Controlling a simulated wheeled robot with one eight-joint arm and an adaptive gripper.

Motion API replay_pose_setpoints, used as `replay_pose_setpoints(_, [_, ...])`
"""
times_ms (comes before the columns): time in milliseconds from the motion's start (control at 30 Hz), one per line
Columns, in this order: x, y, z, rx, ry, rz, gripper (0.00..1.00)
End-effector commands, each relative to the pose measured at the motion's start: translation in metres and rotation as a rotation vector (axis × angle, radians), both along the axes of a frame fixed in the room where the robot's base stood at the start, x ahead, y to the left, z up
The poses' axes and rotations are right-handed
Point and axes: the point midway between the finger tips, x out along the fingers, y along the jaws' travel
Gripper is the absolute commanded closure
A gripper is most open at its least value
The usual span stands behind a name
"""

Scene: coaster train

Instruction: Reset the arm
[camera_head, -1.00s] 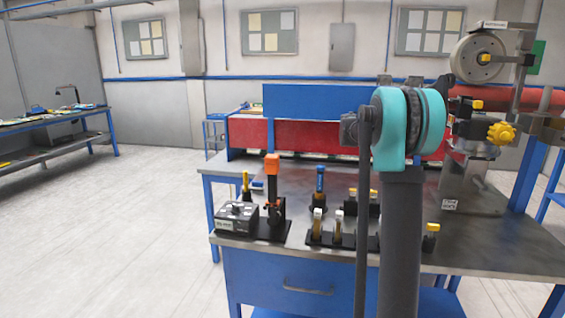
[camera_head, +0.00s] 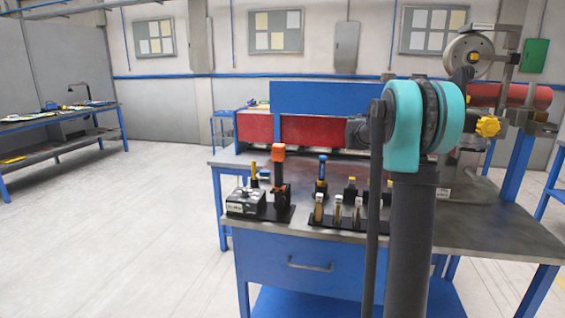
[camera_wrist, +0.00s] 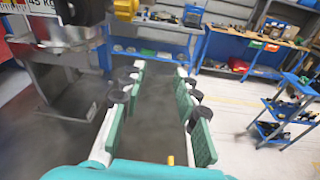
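My gripper (camera_wrist: 160,72) shows in the wrist view with its two green-padded fingers apart. Nothing is between them; grey bench surface and floor lie beyond. In the head view my arm's turquoise joint (camera_head: 405,125) and dark column stand in front of the right half of the workbench (camera_head: 480,225). The gripper itself cannot be made out there.
The bench holds a grey box (camera_head: 246,202), an orange-topped tool (camera_head: 278,165) and several small holders. A fixture with a yellow knob (camera_head: 488,127) stands right of my arm. The wrist view shows a blue cart (camera_wrist: 287,112). Floor at left is clear.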

Motion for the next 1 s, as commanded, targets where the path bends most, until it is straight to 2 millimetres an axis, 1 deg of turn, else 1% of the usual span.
replay_pose_setpoints(167, [-0.019,0.010,-0.033,0.088,-0.121,0.022,0.69])
replay_pose_setpoints(267, [-0.033,0.020,-0.058,0.158,-0.215,0.029,0.69])
replay_pose_setpoints(367, [-0.051,0.034,-0.088,0.245,-0.329,0.029,0.69])
replay_pose_setpoints(467, [-0.076,0.055,-0.129,0.365,-0.480,0.012,0.69])
replay_pose_setpoints(500, [-0.089,0.067,-0.148,0.424,-0.553,-0.005,0.69])
replay_pose_setpoints(567, [-0.109,0.088,-0.179,0.518,-0.668,-0.041,0.69])
replay_pose_setpoints(600, [-0.123,0.102,-0.198,0.582,-0.745,-0.073,0.69])
replay_pose_setpoints(667, [-0.143,0.125,-0.227,0.677,-0.854,-0.129,0.69])
replay_pose_setpoints(700, [-0.157,0.141,-0.245,0.740,-0.925,-0.175,0.69])
replay_pose_setpoints(767, [-0.178,0.166,-0.271,0.834,-1.027,-0.254,0.69])
replay_pose_setpoints(800, [-0.193,0.183,-0.287,0.894,-1.092,-0.316,0.69])
replay_pose_setpoints(867, [-0.214,0.208,-0.309,0.980,-1.181,-0.414,0.69])
replay_pose_setpoints(900, [-0.228,0.224,-0.323,1.032,-1.233,-0.482,0.69])
replay_pose_setpoints(1000, [-0.257,0.259,-0.348,1.141,-1.336,-0.649,0.69])
